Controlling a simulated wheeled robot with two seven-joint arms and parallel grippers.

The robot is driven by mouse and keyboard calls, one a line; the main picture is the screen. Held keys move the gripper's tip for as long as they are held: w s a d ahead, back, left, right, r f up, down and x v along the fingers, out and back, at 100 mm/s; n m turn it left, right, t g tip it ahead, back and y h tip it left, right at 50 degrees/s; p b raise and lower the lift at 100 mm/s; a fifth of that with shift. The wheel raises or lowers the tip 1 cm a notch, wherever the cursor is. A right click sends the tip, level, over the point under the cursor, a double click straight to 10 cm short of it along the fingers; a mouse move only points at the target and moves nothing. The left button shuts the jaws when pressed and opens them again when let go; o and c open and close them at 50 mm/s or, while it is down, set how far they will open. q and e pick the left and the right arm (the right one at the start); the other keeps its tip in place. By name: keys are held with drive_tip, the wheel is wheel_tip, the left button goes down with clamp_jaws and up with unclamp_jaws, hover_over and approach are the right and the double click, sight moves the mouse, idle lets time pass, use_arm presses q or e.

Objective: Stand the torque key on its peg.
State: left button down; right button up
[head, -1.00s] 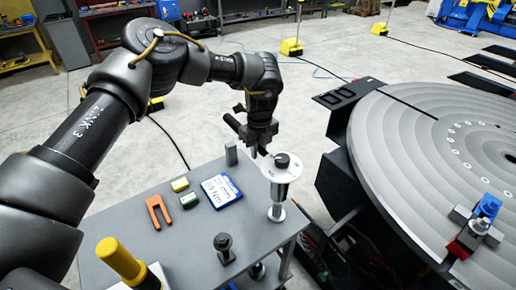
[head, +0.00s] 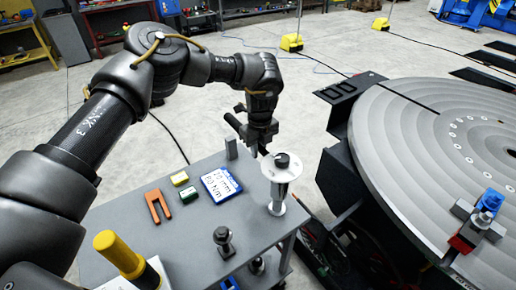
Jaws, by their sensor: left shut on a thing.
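My left gripper (head: 262,148) points down above the back right of the grey table (head: 190,245). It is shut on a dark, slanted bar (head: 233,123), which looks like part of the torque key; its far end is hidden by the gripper. Just in front and to the right stands an upright silver post (head: 279,190) with a wide pale collar, a black knob on top and a round foot. I cannot tell whether this is the peg or whether the held thing touches it. My right gripper is not in view.
On the table lie a blue-and-white card (head: 221,186), yellow (head: 180,178) and green (head: 189,195) blocks and an orange fork (head: 157,205). A grey block (head: 231,149), a black knob (head: 223,240) and a yellow handle (head: 118,252) stand up. The positioner's disc (head: 410,150) is at right.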

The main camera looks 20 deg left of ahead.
use_arm(q)
drive_tip(key=shift+f, duration=0.1)
idle(0.6)
drive_tip(key=shift+f+b, duration=1.4)
drive_tip(key=shift+f, duration=1.1)
drive_tip(key=shift+f+b, duration=0.9)
drive_tip(key=shift+f, duration=0.5)
drive_tip(key=c, duration=0.8)
unclamp_jaws()
drive_tip(key=shift+s, duration=0.15)
drive_tip(key=shift+r+p, duration=2.45)
drive_tip(key=shift+r, duration=1.05)
